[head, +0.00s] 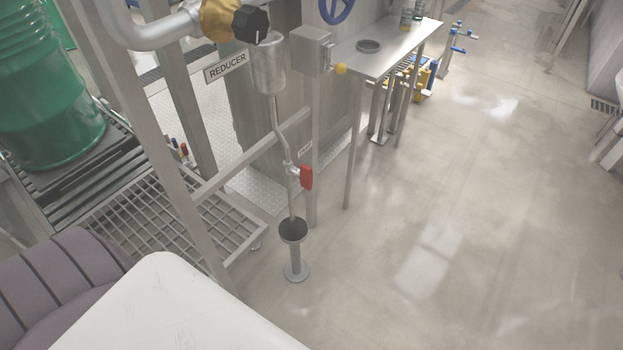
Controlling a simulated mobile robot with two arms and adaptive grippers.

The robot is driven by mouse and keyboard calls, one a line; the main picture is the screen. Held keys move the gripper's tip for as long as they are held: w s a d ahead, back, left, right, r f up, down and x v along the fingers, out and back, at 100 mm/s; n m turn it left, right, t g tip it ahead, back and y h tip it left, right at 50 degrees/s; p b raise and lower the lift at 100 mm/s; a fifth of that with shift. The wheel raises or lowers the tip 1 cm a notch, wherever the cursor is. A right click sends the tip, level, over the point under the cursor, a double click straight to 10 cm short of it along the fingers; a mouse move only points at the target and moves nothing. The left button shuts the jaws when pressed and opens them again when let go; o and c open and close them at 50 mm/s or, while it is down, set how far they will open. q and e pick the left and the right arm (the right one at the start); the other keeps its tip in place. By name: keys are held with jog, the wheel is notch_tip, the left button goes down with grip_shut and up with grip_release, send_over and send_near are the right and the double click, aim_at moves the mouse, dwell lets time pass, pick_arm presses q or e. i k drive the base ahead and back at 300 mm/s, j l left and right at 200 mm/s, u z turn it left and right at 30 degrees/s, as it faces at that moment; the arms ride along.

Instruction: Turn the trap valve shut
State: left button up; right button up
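A small valve with a red handle (306,177), likely the trap valve, sits on a thin vertical steel pipe (278,122) in the middle of the head view. The red handle is at the pipe's right side and looks roughly upright, along the pipe. I cannot tell its exact angle or whether the valve is open. The pipe comes down from a steel cylinder (268,65) and ends at a dark-topped drain stand (293,229) on the floor. Neither of my grippers is in view.
A steel post (313,150) stands close behind the valve. A steel table (395,45) is at the upper right. A green drum (50,90) stands on a roller conveyor (45,192) at left. A black knob (251,23) is above. The floor at right is clear.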

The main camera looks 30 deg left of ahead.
aim_at(305, 174)
jog(key=u, duration=0.55)
jog(key=i+l+u, duration=0.15)
jog(key=l+u, duration=0.55)
jog(key=l, duration=0.15)
jog(key=i+l+u, duration=0.1)
jog(key=l+u, duration=0.25)
jog(key=l, duration=0.1)
